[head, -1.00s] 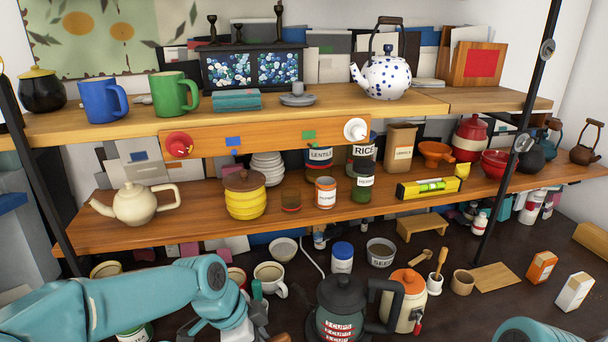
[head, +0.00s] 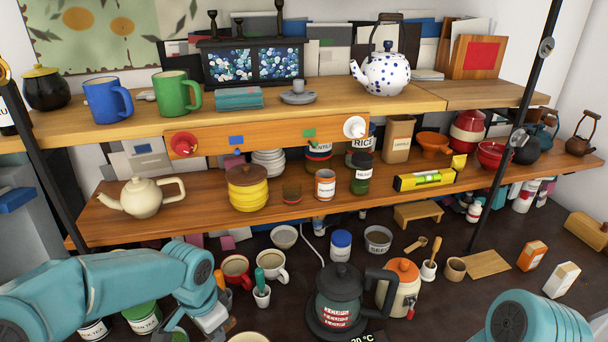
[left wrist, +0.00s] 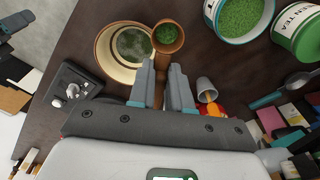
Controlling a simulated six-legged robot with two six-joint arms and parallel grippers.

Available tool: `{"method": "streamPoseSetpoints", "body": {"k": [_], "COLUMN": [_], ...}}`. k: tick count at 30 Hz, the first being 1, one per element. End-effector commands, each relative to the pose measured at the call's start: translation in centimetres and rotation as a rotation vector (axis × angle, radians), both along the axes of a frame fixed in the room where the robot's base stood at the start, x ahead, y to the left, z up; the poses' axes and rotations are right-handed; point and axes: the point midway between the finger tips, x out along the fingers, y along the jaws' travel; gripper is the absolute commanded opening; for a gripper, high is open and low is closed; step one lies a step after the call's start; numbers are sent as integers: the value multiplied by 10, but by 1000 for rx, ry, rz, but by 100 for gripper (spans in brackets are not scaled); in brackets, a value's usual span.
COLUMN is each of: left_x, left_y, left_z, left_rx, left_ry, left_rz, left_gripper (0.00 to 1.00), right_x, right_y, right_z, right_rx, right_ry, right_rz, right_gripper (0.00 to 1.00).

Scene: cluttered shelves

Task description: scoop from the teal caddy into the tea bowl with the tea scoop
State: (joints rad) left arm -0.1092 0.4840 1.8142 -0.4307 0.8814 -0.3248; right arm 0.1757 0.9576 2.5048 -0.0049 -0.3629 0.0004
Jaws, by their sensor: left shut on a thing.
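My left gripper (left wrist: 162,82) is shut on the handle of the brown tea scoop, whose cup (left wrist: 168,36) holds green tea. The scoop cup overlaps the right rim of the cream tea bowl (left wrist: 106,60) in the left wrist view. The bowl's inside looks dull green. The teal caddy (left wrist: 216,32), full of green leaves, stands to the right of the scoop, apart from it. In the head view my left gripper is low in the picture, largely hidden by its own wrist, and a cream rim (head: 250,337) shows at the bottom edge. My right gripper is out of view.
A green tea tin (left wrist: 298,28) stands beside the caddy. A small white pot with a green-handled tool (head: 262,296), mugs (head: 236,270) and a dark kettle (head: 340,297) stand near my left wrist. The lower shelf (head: 330,215) runs above them.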

Motion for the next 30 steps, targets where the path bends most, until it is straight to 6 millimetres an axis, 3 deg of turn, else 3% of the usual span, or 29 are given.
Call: {"method": "streamPoseSetpoints", "body": {"k": [4, 10, 30], "left_x": [-9, -11, -18], "left_y": [12, 12, 12], "left_z": [-2, -5, -6], "left_rx": [0, -8, -11], "left_ry": [0, -2, 7], "left_rz": [304, 605, 925], "left_gripper": [0, 0, 0], "right_x": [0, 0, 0], "right_y": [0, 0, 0], "right_z": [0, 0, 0], "right_rx": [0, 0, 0], "right_ry": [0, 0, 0], "right_rz": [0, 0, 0], "right_gripper": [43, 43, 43]}}
